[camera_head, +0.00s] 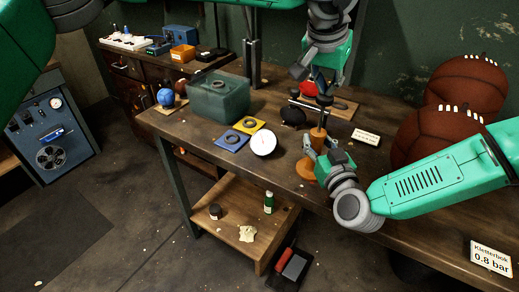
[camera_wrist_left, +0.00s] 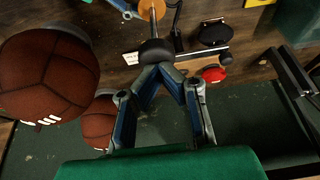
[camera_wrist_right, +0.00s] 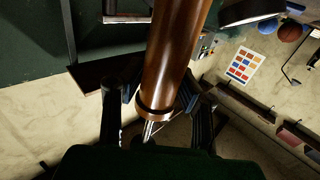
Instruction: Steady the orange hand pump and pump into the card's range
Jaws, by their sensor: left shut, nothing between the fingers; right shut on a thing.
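The orange hand pump (camera_head: 318,137) stands upright on the bench's front part, with a wide orange foot. My right gripper (camera_head: 312,155) is shut on its barrel; in the right wrist view the brown barrel (camera_wrist_right: 178,50) runs between the fingers, with a metal rod below its collar. My left gripper (camera_head: 323,97) is shut and empty above the pump. In the left wrist view its fingertips meet at the dark handle knob (camera_wrist_left: 155,51); whether they touch it I cannot tell. A white round gauge (camera_head: 263,142) faces me left of the pump.
Large brown leather balls (camera_head: 440,135) fill the bench's right side. A small card (camera_head: 366,136) and a red object (camera_head: 308,88) are near the pump.

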